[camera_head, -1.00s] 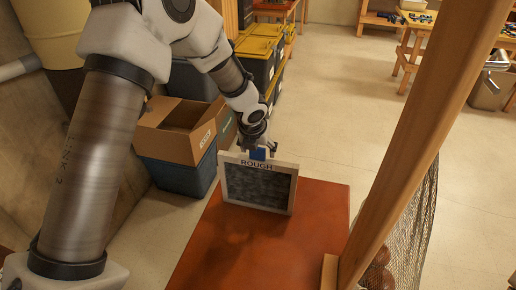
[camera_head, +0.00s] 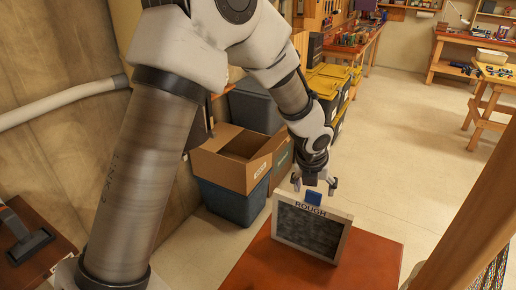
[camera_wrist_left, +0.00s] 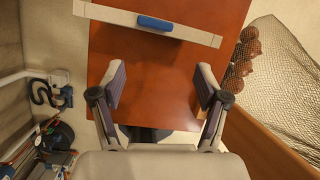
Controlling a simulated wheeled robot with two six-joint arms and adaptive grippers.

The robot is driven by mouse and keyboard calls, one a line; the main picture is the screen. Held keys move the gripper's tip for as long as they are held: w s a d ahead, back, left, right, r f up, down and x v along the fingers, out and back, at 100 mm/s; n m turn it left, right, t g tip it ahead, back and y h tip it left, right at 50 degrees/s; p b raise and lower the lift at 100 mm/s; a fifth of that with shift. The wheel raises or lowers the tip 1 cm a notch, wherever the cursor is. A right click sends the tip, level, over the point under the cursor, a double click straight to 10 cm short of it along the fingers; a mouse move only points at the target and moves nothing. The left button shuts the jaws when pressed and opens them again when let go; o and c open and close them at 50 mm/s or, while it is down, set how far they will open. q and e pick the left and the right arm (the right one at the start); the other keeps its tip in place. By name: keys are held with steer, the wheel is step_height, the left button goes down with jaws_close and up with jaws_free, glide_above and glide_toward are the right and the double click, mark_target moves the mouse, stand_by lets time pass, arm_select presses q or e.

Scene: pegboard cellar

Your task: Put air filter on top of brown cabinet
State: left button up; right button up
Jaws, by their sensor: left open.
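The air filter (camera_head: 308,232), a pale-framed panel with dark mesh, the word ROUGH and a blue tab, stands upright on the reddish-brown cabinet top (camera_head: 375,265). In the left wrist view, the filter (camera_wrist_left: 190,34) is a thin pale bar with its blue tab, near the edge of the cabinet top (camera_wrist_left: 150,85). My left gripper (camera_head: 315,186) is open just above and behind the blue tab, its fingers spread on either side. In the wrist view, the open left gripper (camera_wrist_left: 161,82) has nothing between its fingers. My right gripper is out of view.
An open cardboard box (camera_head: 235,160) sits on a blue bin (camera_head: 232,203) left of the cabinet. Yellow-lidded bins (camera_head: 328,82) stand behind. A wooden post (camera_head: 470,235) and netting (camera_head: 490,275) are close on the right. Open floor lies beyond.

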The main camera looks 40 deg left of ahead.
arm_select(q)
steer(key=s+d+f+n+g, duration=0.1)
steer(key=s+f+n, duration=0.5)
steer(key=f, duration=0.3)
steer(key=s+d+f+n+g+h, duration=0.1)
steer(key=s+d+f+n, duration=0.1)
steer(key=s+f+n, duration=0.5)
steer(key=s+d+f+n+g, duration=0.1)
steer(key=s+d+f+n, duration=0.1)
steer(key=s+f+n, duration=0.5)
step_height(320, 180, down, 4)
steer(key=shift+s+d+f+n, duration=0.1)
steer(key=shift+n, duration=1.4)
steer(key=s+f+n, duration=0.1)
steer(key=s+n, duration=0.1)
steer(key=s, duration=0.1)
steer(key=s+f+n, duration=0.1)
steer(key=s+n, duration=0.2)
steer(key=s+a+f+n+g, duration=0.1)
steer(key=s+n, duration=0.2)
steer(key=shift+f, duration=0.15)
steer(key=shift+s, duration=0.1)
steer(key=shift+f, duration=0.1)
